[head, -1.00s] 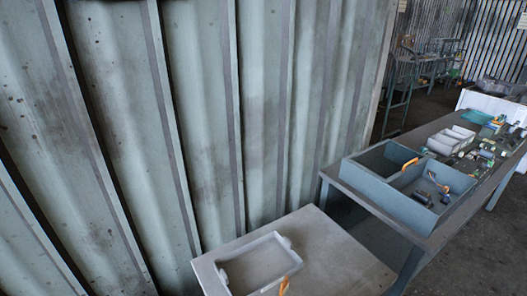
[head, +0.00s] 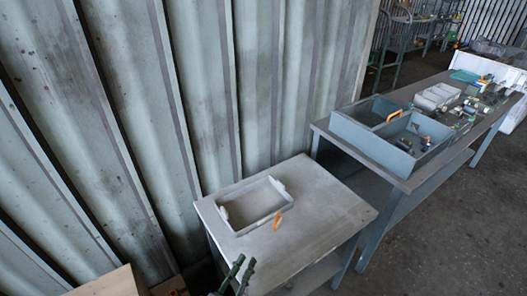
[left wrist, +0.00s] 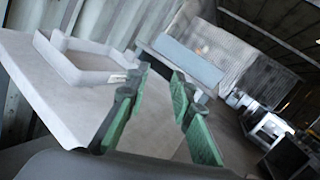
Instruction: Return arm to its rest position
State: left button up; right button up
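My left gripper (head: 246,262) shows at the bottom edge of the head view, with dark green fingers pointing up, in front of the small grey table (head: 335,213). In the left wrist view its two green-padded fingers (left wrist: 160,78) stand apart with nothing between them. A shallow grey tray-like part (head: 230,223) with an orange piece (head: 278,221) at its near right corner lies on that table. The part also shows at upper left in the left wrist view (left wrist: 72,72). The gripper is apart from it. My right gripper is in neither view.
A longer workbench (head: 397,178) at right carries a blue-grey divided box (head: 352,137), grey bins (head: 437,96) and several small parts. A corrugated wall (head: 200,90) runs along the left. A wooden box (head: 105,283) is at lower left. Open floor (head: 440,240) lies at right.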

pick_arm(q)
jog(key=a+r+n+t+y, duration=0.1)
jog(key=a+r+n+y, duration=0.2)
jog(key=a+n+y, duration=1.35)
jog(key=s+a+f+n+g+h, duration=0.1)
jog(key=s+a+f+n+g, duration=0.45)
jog(key=a+f+n, duration=0.35)
jog(key=s+a+f+n+g+h, duration=0.1)
jog(key=s+a+f+n+g, duration=0.45)
jog(key=a, duration=0.55)
jog(key=s+d+f+n+g+h, duration=0.2)
jog(key=s+d+f+n+h, duration=0.1)
jog(key=s+f, duration=0.4)
jog(key=s+d+f+n+g+h, duration=0.35)
jog(key=s+f, duration=0.25)
jog(key=s, duration=0.3)
notch_tip(320, 180, down, 26)
jog(key=s+d, duration=0.1)
jog(key=s, duration=0.1)
jog(key=s+f+m+g+p, duration=0.1)
jog(key=s+f, duration=1.7)
jog(key=s, duration=0.1)
jog(key=shift+s+d+f+g, duration=0.25)
jog(key=shift+s+d+g, duration=0.1)
jog(key=shift+s+d, duration=0.05)
